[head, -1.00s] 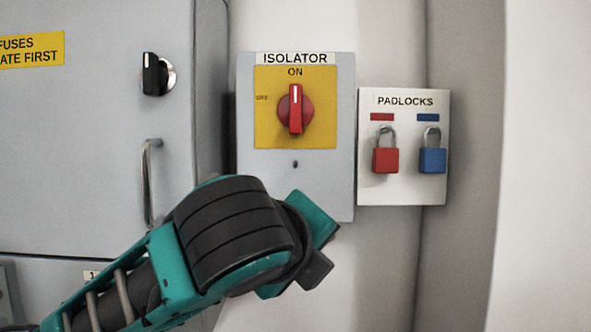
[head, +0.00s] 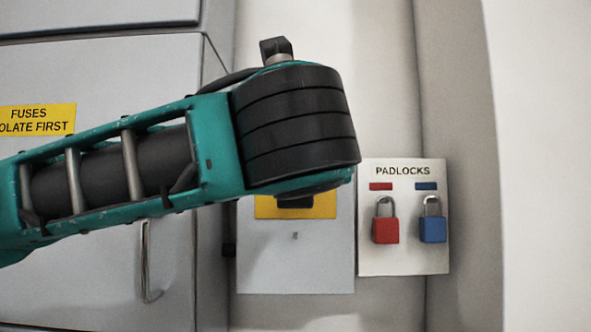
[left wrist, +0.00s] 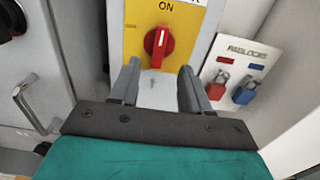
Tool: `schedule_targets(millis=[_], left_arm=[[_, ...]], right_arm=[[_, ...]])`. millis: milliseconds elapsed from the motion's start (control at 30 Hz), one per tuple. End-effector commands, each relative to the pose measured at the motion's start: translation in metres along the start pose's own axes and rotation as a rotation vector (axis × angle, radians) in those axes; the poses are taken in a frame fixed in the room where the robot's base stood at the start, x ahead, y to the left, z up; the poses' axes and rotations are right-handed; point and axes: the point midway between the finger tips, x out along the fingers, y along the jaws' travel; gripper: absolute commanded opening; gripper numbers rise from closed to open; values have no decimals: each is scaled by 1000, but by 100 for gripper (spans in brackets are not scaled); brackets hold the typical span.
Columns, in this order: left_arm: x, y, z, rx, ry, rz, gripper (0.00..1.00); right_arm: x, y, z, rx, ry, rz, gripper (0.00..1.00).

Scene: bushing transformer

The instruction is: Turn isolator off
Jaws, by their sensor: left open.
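The isolator is a grey box (head: 295,265) with a yellow plate (head: 325,207). In the head view my left arm covers its dial and upper part. In the left wrist view its red knob (left wrist: 158,43) shows with the white mark pointing up toward ON. My left gripper (left wrist: 160,67) is open and empty, its two fingers apart and pointing at the isolator. The fingertips appear just below the knob, one to each side; I cannot tell how far short of the panel they are. My right gripper is in neither view.
A padlock board (head: 370,255) with a red padlock (head: 385,230) and a blue padlock (head: 433,230) hangs right of the isolator. A grey cabinet (head: 100,200) with a metal handle (head: 146,265) stands at left. Bare wall lies further right.

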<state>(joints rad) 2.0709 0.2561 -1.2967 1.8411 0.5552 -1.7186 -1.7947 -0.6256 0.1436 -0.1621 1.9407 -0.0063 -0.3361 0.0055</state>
Motion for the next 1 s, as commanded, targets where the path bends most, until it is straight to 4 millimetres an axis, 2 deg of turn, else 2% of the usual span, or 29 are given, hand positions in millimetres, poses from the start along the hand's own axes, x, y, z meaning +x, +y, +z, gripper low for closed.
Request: schedule_targets(millis=[33, 200, 433, 600, 867, 1000], left_arm=[[12, 1, 1, -1, 5, 5, 47], [49, 1, 1, -2, 3, 3, 47], [84, 0, 1, -2, 2, 1, 47], [94, -1, 0, -2, 1, -1, 47], [96, -1, -1, -2, 0, -2, 47], [96, -1, 0, -2, 1, -2, 36]], right_arm=[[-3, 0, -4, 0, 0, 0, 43], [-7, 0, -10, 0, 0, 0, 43], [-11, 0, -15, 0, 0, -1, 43], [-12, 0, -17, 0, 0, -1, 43], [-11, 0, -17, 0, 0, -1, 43], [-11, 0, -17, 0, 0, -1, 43]])
